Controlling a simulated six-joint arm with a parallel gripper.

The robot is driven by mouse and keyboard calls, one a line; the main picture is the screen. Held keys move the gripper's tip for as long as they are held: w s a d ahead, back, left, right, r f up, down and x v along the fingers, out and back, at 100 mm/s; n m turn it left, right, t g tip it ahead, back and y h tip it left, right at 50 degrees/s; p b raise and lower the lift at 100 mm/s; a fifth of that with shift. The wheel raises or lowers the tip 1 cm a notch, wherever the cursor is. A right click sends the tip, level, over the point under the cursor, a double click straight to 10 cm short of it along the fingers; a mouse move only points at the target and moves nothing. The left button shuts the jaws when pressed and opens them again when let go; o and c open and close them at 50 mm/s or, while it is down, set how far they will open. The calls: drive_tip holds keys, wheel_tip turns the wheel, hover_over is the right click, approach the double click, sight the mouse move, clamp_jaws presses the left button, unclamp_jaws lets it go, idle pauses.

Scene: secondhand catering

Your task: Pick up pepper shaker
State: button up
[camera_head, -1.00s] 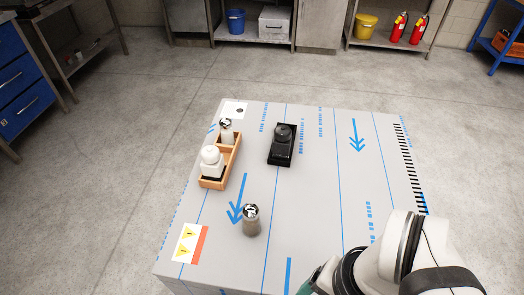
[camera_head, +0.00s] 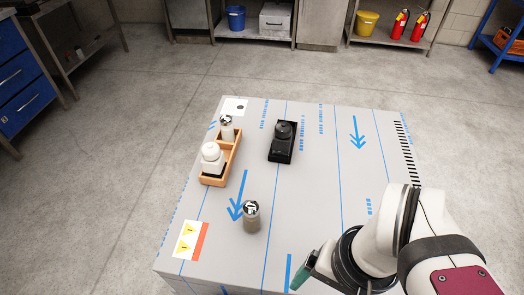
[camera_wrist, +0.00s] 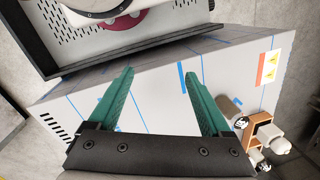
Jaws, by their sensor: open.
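The pepper shaker (camera_head: 251,222), a clear cylinder with grey-brown contents and a shiny metal cap, stands upright alone on the near part of the wrapped table. In the wrist view the shaker (camera_wrist: 229,107) shows beyond and to the right of the right finger, partly hidden by it. My gripper (camera_wrist: 158,64) has two teal fingers, wide apart with nothing between them. In the head view one teal finger (camera_head: 304,271) shows at the bottom, to the right of the shaker and apart from it.
A wooden caddy (camera_head: 232,160) at the left holds a white bottle (camera_head: 211,154) and another metal-capped shaker (camera_head: 227,132) with pale contents. A black device (camera_head: 283,143) lies behind the pepper shaker. The right side of the table top (camera_head: 340,185) is clear.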

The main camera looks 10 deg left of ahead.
drive_tip(key=w+a+r+n+h, duration=0.1)
drive_tip(key=w+a+r+n, duration=0.4)
drive_tip(key=w+r+n, duration=0.35)
wheel_tip(320, 180, up, 3)
drive_tip(key=n, duration=1.2)
hover_over(251, 204)
drive_tip(key=shift+h, duration=0.4)
wheel_tip(251, 204, down, 15)
drive_tip(key=shift+s+f, duration=0.1)
drive_tip(key=shift+f, duration=0.3)
clamp_jaws()
